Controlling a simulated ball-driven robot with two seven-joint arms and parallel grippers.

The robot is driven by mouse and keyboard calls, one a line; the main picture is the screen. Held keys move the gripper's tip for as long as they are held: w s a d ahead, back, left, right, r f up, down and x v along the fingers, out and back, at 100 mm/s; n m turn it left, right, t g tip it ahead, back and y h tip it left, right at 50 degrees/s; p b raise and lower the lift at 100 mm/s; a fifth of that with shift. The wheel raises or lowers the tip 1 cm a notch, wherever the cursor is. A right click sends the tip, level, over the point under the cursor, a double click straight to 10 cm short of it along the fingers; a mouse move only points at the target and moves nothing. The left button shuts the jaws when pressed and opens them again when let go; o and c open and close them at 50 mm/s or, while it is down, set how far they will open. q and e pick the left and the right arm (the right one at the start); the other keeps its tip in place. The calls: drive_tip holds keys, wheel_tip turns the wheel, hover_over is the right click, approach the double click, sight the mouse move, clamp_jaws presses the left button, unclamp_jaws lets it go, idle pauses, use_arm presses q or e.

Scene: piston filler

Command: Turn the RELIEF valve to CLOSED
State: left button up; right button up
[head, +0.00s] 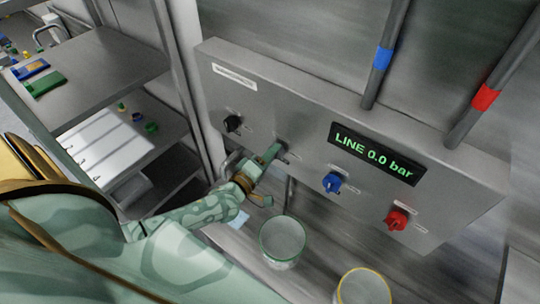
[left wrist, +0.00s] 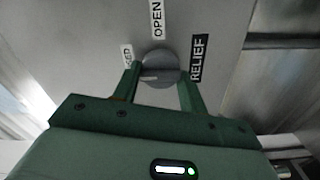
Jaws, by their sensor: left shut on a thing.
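The RELIEF valve (left wrist: 160,60) is a round grey knob on the grey panel (head: 300,110). In the left wrist view, a RELIEF label is on its right, an OPEN label above it and a partly hidden label ending in "SED" on its left. My left gripper (head: 273,153) reaches the panel in the head view and covers most of the knob there. In the left wrist view its green fingers (left wrist: 160,78) stand on both sides of the knob, shut on it. The knob's exact pointing is hard to tell. My right gripper is not in view.
The panel also has a black knob (head: 233,123), a blue knob (head: 332,182), a red knob (head: 396,219) and a display (head: 375,153) reading LINE 0.0 bar. Below stand a clear container (head: 282,240) and a yellow-rimmed one (head: 363,287). Shelves (head: 95,60) are at left.

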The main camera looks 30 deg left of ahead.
use_arm(q)
drive_tip(key=shift+f, duration=0.1)
idle(0.5)
drive_tip(key=o, duration=1)
drive_tip(key=shift+s, duration=0.1)
drive_tip(key=s, duration=0.5)
drive_tip(key=s+a+b, duration=0.1)
drive_tip(key=s, duration=1)
drive_tip(key=shift+s+a+b, duration=0.1)
drive_tip(key=shift+a+b, duration=0.05)
drive_tip(key=shift+b, duration=0.25)
